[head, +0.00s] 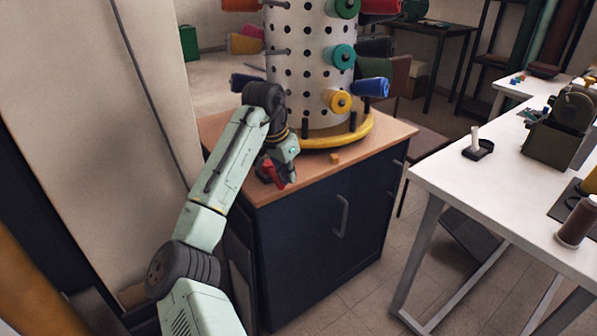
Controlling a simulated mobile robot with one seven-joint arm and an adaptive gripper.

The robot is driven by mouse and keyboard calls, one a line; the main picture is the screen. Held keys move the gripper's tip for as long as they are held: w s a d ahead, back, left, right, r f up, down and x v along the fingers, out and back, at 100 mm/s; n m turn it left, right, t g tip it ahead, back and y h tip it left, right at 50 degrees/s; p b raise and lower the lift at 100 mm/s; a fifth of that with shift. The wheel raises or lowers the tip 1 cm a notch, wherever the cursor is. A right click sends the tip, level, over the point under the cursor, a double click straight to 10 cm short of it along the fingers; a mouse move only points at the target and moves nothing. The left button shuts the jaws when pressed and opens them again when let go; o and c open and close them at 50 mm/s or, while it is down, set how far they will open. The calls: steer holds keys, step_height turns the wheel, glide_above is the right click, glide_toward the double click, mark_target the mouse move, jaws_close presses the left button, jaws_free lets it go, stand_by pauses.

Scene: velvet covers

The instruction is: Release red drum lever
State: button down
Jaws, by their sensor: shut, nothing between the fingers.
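A white perforated drum (310,70) with coloured spools on pegs stands on a yellow round base (352,134) on a wood-topped cabinet. A small red lever (272,172) sits on a dark mount near the cabinet top's front left edge. My gripper (289,176) points down beside the lever, just to its right in the picture, and partly covers it. The fingers look shut and empty. Whether they touch the lever, and the lever's exact angle, cannot be told at this size.
The dark cabinet has a handle (341,215). A pale panel (90,110) stands close on the left.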

steer(key=shift+s+a+p, duration=0.3)
steer(key=shift+a+p, duration=0.05)
steer(key=shift+a, duration=0.1)
steer(key=shift+a+f, duration=0.15)
stand_by(0.3)
step_height(320, 180, up, 9)
steer(key=d, duration=0.1)
steer(key=shift+w+d+f, duration=0.15)
steer(key=shift+w+d, duration=0.05)
stand_by(0.4)
